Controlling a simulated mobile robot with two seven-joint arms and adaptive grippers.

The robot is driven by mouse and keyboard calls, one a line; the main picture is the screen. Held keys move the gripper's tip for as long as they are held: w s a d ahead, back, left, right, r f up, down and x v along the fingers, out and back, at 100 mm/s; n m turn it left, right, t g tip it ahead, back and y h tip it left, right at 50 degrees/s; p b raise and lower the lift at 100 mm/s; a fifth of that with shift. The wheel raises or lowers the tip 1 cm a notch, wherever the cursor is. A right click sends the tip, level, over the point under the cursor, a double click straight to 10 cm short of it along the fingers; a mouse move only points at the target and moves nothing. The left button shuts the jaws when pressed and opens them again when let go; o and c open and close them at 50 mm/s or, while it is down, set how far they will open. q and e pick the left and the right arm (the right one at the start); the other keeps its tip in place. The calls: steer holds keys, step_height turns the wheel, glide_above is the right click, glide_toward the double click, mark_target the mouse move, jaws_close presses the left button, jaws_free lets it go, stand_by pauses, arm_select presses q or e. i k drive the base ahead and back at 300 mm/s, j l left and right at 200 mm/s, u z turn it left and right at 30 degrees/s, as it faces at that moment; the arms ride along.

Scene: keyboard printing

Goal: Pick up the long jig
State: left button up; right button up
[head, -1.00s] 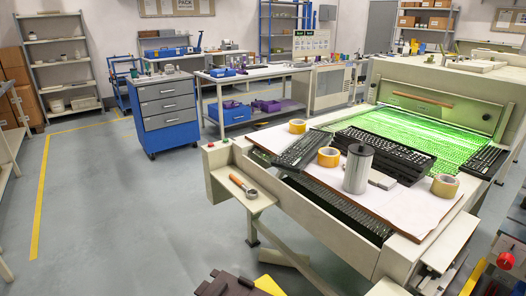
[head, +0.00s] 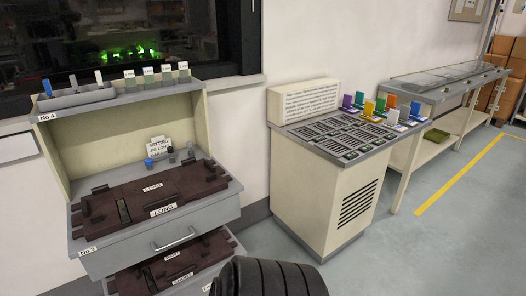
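The long jig (head: 112,204) is a dark brown, flat, notched block with white labels reading LONG. It lies flat on the grey shelf (head: 222,204) marked No 3 of a cream cabinet, at the left of the head view. Its whole top shows and nothing holds it. Neither of my grippers is in view. A black ribbed part at the bottom edge looks like a piece of my own arm.
A similar brown jig (head: 150,281) lies in the lower drawer, partly cut off. Small bottles (head: 170,156) and a sign stand behind the long jig, under an upper shelf (head: 130,96). A cream console (head: 310,205) stands to the right. Grey floor (head: 400,260) is clear at the right.

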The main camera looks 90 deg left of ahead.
mark_target(147, 197)
steer(key=u, duration=3.6)
